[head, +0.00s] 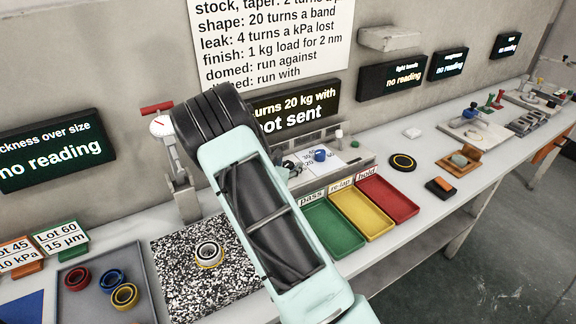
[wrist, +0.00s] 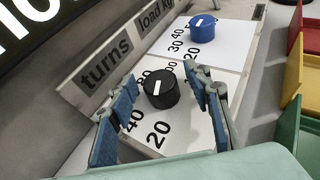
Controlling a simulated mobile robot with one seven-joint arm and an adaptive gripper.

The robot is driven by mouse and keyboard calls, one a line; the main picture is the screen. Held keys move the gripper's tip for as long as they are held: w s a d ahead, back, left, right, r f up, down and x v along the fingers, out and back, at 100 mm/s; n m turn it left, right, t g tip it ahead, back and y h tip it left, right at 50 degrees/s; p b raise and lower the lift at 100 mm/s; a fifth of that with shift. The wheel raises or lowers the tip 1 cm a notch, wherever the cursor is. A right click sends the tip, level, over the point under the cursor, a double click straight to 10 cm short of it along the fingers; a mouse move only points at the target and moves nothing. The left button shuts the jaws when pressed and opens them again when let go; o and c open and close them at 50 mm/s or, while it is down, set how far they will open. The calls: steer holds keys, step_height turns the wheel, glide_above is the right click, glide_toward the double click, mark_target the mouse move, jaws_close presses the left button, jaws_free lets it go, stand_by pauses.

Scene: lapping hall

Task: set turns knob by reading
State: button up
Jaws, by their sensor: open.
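The black turns knob (wrist: 160,88) with a white pointer line sits on a white dial plate marked with numbers, 20 and 40 readable nearest me. My gripper (wrist: 162,80) is open, its blue-padded fingers on either side of this knob; I cannot tell whether they touch it. The "turns" label (wrist: 106,65) stands behind it. The blue load knob (wrist: 201,28) sits farther along, also visible in the head view (head: 320,155). My arm hides the black knob in the head view. A display (head: 300,108) reads "turns 20 kg with" and "not sent", its left part hidden.
Green (head: 333,228), yellow (head: 361,212) and red (head: 388,197) trays lie right of the knob panel. A speckled plate (head: 185,285) with a ring and a dial gauge stand left. Other displays, such as the thickness one (head: 50,150), show "no reading".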

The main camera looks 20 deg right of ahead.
steer(key=c, duration=1.2)
steer(key=shift+o, duration=0.2)
steer(key=shift+w+m+g+h+p, duration=0.1)
steer(key=shift+m+g+h+p, duration=0.3)
steer(key=shift+m+g, duration=0.1)
steer(key=shift+m+g+h, duration=0.4)
steer(key=shift+m, duration=0.2)
steer(key=m+g+h, duration=0.1)
steer(key=m+g, duration=0.1)
steer(key=shift+w+f+g, duration=0.1)
steer(key=shift+f+g, duration=0.05)
steer(key=shift+g, duration=0.25)
steer(key=m+g+h+b, duration=0.1)
steer(key=m+g+b, duration=0.2)
steer(key=shift+f+b, duration=0.1)
steer(key=shift+b, duration=0.3)
steer(key=shift+m+g+h+b, duration=0.3)
steer(key=shift+m+g+b, duration=0.2)
steer(key=shift+r+m+g+b, duration=0.2)
steer(key=shift+m+g+b, duration=0.2)
steer(key=shift+b, duration=0.05)
